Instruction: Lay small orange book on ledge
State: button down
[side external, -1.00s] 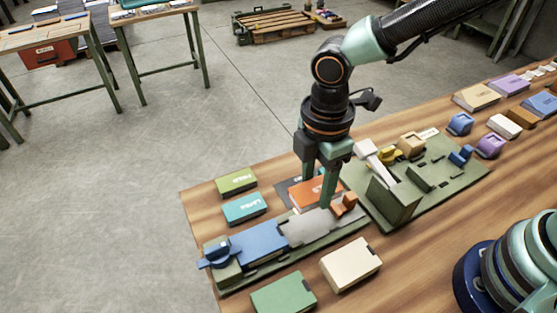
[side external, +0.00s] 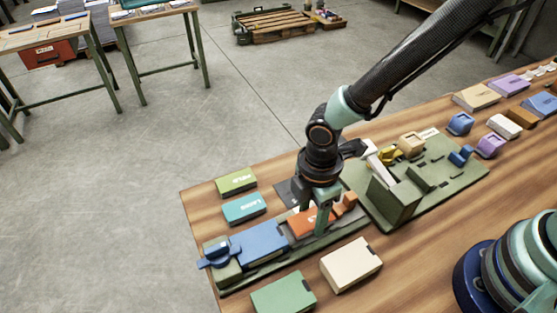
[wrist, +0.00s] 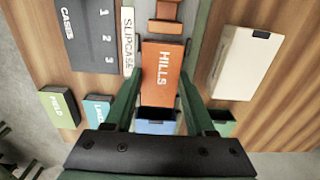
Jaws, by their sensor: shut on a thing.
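The small orange book (side external: 304,223), lettered HILLS, is between the fingers of my gripper (side external: 316,225), which is shut on its long sides. It also shows in the wrist view (wrist: 160,83). The book is low over the ledge (side external: 262,268), a long green strip. It lies flat between the blue book (side external: 259,244) and the orange block (side external: 346,201). I cannot tell whether its underside touches the ledge. In the wrist view the book lines up lengthwise with the ledge, and the orange block (wrist: 165,27) is just beyond its far end.
A cream book (side external: 351,264) and a green book (side external: 284,293) lie in front of the ledge. A teal book (side external: 244,208) and an olive book (side external: 237,181) lie behind it. A dark numbered card (wrist: 95,35) is beside a SLIPCASE label (wrist: 128,40). A green fixture (side external: 395,203) stands at right.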

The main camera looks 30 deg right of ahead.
aim_at(311, 218)
jog(key=shift+f, duration=0.1)
jog(key=shift+c, duration=1.2)
grip_release()
notch_tip(311, 218, up, 12)
jog(key=d+r+m+t, duration=0.2)
jog(key=d+r+m, duration=0.3)
jog(key=d+m, duration=0.4)
jog(key=d+r+m+t, duration=0.3)
jog(key=d+r+m, duration=0.3)
jog(key=d, duration=0.8)
jog(key=m, duration=0.3)
jog(key=shift+d+t, duration=0.3)
